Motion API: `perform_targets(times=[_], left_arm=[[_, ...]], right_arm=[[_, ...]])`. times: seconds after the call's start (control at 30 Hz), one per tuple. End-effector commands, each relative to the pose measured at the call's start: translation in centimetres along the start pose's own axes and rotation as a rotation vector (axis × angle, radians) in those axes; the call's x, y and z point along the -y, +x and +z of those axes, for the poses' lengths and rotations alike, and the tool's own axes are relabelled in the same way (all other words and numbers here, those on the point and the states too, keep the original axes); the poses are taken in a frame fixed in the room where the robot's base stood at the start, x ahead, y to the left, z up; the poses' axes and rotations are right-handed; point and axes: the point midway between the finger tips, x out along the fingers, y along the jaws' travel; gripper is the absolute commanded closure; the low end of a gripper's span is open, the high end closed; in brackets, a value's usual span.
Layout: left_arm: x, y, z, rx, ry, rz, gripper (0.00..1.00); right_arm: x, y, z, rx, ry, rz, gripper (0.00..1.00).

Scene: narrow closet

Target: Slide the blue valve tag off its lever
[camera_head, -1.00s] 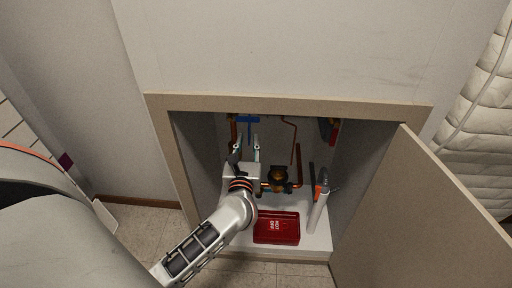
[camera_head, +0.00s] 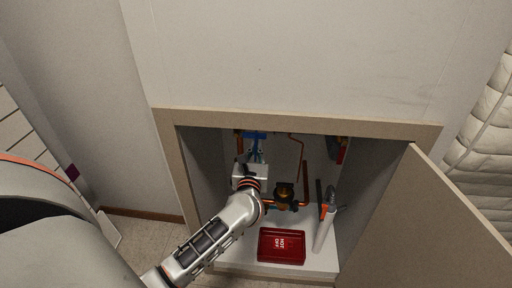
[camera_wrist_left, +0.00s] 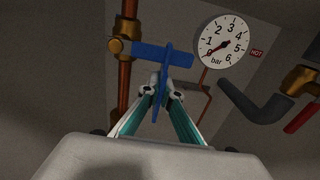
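In the left wrist view a blue bar-shaped lever (camera_wrist_left: 180,58) reaches right from a brass valve (camera_wrist_left: 121,46) on a copper pipe. A thin upright blue piece, which looks like the valve tag (camera_wrist_left: 168,66), crosses the lever and hangs down from it. My left gripper (camera_wrist_left: 161,88) has its fingertips close together on either side of the tag, and they appear shut on it just below the lever. In the head view the left gripper (camera_head: 253,156) is inside the cabinet below the blue lever (camera_head: 253,134). My right gripper is not in view.
A pressure gauge (camera_wrist_left: 226,42) and dark curved piece (camera_wrist_left: 254,102) lie right of the tag. A red tray (camera_head: 282,246) and white cylinder (camera_head: 325,225) stand on the cabinet floor. The cabinet door (camera_head: 423,225) is open at right. Cabinet walls are close around my arm.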

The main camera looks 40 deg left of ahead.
Motion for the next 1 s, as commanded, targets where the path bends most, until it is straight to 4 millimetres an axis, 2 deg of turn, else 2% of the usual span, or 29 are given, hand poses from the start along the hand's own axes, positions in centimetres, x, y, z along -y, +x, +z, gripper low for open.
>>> perform_targets(times=[0.37,1.0], left_arm=[[0.01,-0.03,0.01,0.0,0.0,0.0,1.0],[0.02,-0.03,0.21,0.0,0.0,0.0,1.0]], right_arm=[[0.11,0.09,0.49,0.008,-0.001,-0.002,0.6],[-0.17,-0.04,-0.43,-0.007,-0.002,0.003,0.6]])
